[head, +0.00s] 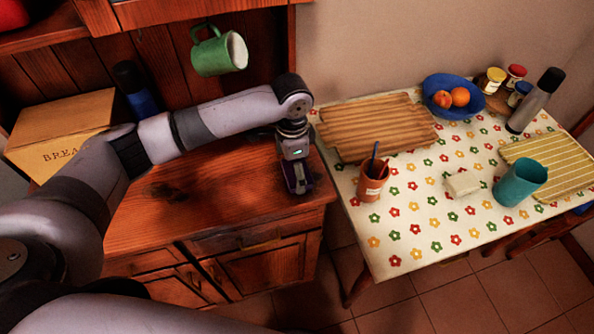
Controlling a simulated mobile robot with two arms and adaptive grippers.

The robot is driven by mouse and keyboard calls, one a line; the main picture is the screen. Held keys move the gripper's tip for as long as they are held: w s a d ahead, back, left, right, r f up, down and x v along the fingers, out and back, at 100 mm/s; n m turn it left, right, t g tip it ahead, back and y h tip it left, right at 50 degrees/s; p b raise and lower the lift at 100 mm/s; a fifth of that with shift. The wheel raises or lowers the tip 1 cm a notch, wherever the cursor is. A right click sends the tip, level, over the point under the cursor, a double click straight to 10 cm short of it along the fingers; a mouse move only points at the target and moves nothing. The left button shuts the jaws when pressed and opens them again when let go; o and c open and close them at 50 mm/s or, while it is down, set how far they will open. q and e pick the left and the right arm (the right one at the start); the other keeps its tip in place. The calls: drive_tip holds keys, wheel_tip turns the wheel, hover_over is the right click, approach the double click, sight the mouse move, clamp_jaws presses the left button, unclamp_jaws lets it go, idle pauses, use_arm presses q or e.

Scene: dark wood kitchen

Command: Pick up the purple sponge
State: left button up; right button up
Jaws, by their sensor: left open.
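My left gripper (299,184) points down at the right end of the wooden cabinet top (215,200). It is open, and its fingers are low over the surface near the right edge. A small purple patch, likely the purple sponge (305,184), shows at the fingertips. It is mostly hidden by the gripper, and I cannot tell whether the fingers touch it. My right gripper is not in view.
A bread box (60,125), a dark blue bottle (136,90) and a hanging green mug (218,52) are by the cabinet. The flowered table (400,235) at right holds a terracotta cup (371,185), a teal cup (519,182) and a pale block (462,184).

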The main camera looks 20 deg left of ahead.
sight(293, 171)
use_arm(q)
drive_tip(key=shift+f, duration=0.65)
drive_tip(key=shift+c, duration=0.5)
drive_tip(key=c, duration=0.7)
drive_tip(key=shift+r, duration=0.1)
wheel_tip(293, 171, up, 20)
drive_tip(key=shift+b, duration=0.45)
drive_tip(key=shift+o, duration=0.5)
